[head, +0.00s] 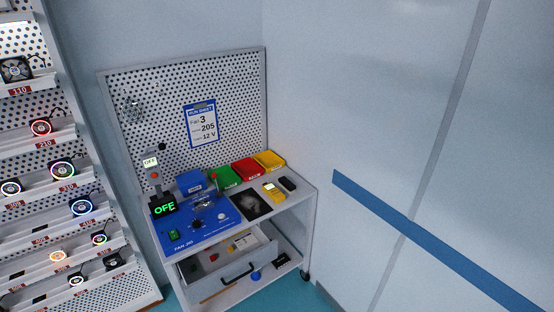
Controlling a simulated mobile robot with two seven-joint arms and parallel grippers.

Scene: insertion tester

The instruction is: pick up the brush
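I cannot pick out a brush for certain. A thin tan stick (215,293) lies on the lower shelf of the white cart, below the drawer, and may be a handle; its far end is hidden or too small to make out. Small items lie in the open drawer (207,283), among them a white and yellow piece (243,242) and a small red-marked piece (214,257), too small to name. Neither of my grippers is in view.
The cart top holds a blue fan jig (184,240), blue, green, red (245,168) and yellow bins, a black mat (251,205) and a yellow meter (273,192). A pegboard stands behind. A fan rack (95,215) is left; a wall closes the right.

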